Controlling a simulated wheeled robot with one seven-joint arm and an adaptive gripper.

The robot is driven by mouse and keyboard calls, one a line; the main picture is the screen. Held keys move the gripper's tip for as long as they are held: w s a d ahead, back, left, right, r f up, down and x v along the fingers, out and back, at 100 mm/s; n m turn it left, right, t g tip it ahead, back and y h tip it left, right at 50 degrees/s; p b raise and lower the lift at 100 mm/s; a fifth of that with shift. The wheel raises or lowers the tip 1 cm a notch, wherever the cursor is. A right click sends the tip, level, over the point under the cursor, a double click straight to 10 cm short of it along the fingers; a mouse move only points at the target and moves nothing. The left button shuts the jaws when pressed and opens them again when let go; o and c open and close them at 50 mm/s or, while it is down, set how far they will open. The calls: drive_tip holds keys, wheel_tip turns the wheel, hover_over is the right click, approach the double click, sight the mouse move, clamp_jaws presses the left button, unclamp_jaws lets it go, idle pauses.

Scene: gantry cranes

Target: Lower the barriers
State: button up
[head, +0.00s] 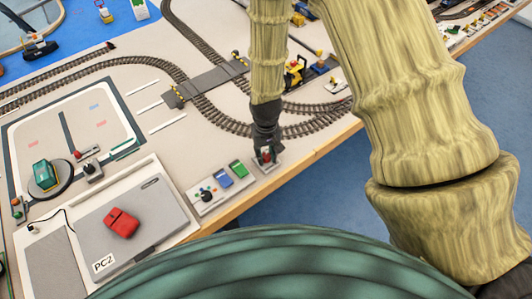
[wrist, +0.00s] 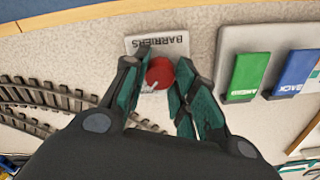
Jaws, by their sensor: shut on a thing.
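The barriers control is a red round knob (wrist: 159,72) on a pale plate marked BARRIERS (wrist: 158,45) in the wrist view. In the head view the plate (head: 270,168) lies near the table's front edge. My gripper (wrist: 156,78) points down over it, one dark green finger on each side of the knob, and is shut on it. The gripper (head: 266,150) also hides part of the knob in the head view. The grey level crossing (head: 212,78) spans the tracks, with small yellow-and-black barrier pieces (head: 238,58) at its ends; their angle is too small to tell.
Curved track (head: 300,130) runs behind my gripper.

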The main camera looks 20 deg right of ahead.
sight(266, 156)
drive_tip(key=o, duration=1.1)
drive_tip(key=shift+c, duration=0.2)
wheel_tip(266, 156, up, 12)
idle(0.4)
